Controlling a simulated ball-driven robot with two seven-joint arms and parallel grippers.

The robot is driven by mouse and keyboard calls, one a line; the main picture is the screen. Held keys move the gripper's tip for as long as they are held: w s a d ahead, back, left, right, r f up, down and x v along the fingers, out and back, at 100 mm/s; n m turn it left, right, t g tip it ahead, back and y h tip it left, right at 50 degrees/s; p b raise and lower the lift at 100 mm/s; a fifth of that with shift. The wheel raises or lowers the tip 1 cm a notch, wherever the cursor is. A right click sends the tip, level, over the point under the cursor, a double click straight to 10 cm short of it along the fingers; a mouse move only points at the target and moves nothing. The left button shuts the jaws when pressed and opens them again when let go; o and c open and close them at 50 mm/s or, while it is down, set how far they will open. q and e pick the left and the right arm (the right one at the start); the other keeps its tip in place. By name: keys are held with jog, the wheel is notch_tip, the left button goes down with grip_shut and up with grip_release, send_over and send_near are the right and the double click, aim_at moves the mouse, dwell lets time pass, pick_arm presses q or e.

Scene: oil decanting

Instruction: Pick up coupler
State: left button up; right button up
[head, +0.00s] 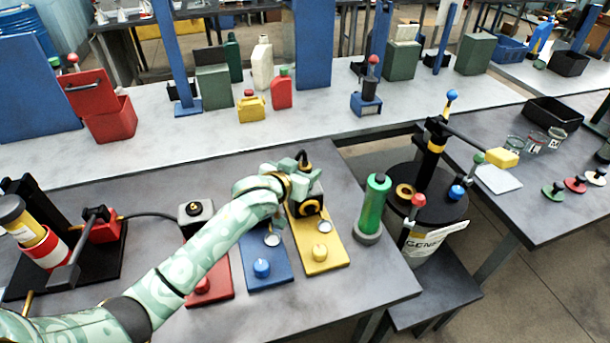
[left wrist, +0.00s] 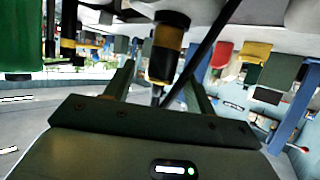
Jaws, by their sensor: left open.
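The coupler (left wrist: 168,48), a black cylinder with a yellow-orange band and a narrow metal tip, shows between my left gripper's fingers in the left wrist view. My left gripper (left wrist: 160,90) is open, with one finger on each side of it; I cannot tell whether either touches. In the head view my left gripper (head: 296,176) is above the back end of a yellow plate (head: 327,257). A black part beside the fingers may be the coupler, but the gripper partly hides it. My right gripper is not in view.
A blue plate (head: 266,275) and a red plate (head: 216,290) lie left of the yellow plate. A green cylinder (head: 374,205) stands to its right, near the table edge. A drum (head: 445,240) with a black post stands beyond that. A dark hose crosses near the coupler.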

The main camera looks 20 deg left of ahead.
aim_at(308, 166)
pick_arm(q)
jog(key=b+x, duration=0.1)
jog(key=x, duration=0.3)
jog(key=shift+w+f, duration=0.15)
jog(key=shift+c, duration=0.3)
grip_shut()
